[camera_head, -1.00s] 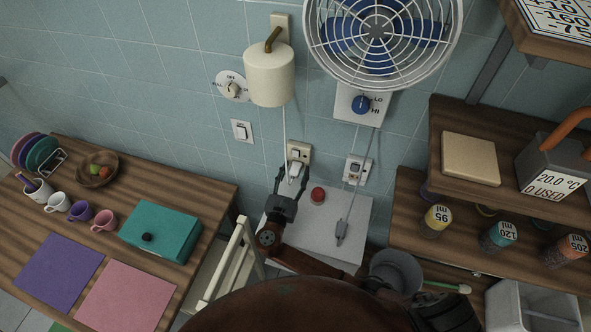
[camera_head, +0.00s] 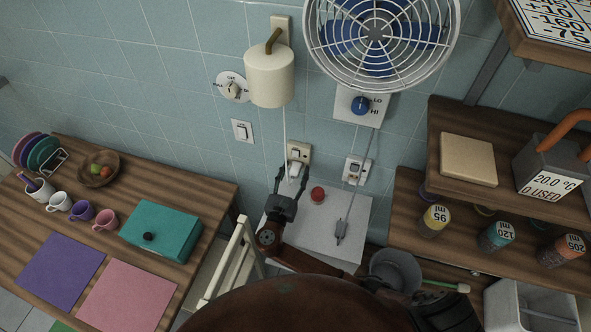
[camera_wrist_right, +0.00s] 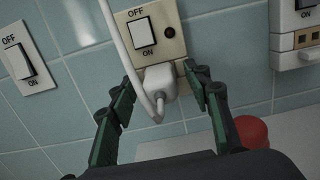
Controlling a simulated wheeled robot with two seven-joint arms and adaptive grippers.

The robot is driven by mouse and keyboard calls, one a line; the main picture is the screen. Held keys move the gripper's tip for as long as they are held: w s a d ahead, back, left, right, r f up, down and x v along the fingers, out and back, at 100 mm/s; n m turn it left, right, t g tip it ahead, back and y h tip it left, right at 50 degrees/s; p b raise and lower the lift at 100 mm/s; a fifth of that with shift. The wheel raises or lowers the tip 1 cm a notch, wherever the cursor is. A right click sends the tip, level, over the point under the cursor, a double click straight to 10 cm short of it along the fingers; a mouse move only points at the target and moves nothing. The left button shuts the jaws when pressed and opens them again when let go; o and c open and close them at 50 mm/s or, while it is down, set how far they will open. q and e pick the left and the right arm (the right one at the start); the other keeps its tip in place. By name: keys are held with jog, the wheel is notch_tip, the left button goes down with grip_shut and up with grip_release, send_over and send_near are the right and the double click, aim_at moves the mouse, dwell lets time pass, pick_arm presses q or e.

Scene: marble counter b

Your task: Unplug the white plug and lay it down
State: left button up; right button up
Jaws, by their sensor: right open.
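The white plug (camera_wrist_right: 159,83) sits in the beige switched wall socket (camera_wrist_right: 146,28), with its pale cord curving out of its front and up. In the head view the plug (camera_head: 295,171) is small and partly hidden by the gripper. My right gripper (camera_wrist_right: 161,75) is open, with one green-padded finger on each side of the plug and a gap visible on both sides. In the head view my right gripper (camera_head: 289,184) reaches up to the socket from below. My left gripper is not in view.
Below the socket is a pale surface (camera_head: 333,251) with a red button (camera_head: 318,195) and a grey plug (camera_head: 341,231) on a cord. A second switched socket (camera_head: 357,170) is to the right. A fan (camera_head: 380,40) is above right.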

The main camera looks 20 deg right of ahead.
jog(key=shift+c, duration=0.4)
grip_shut()
jog(key=shift+s+a, duration=0.1)
jog(key=shift+p+v, duration=1.2)
jog(key=shift+v, duration=1.7)
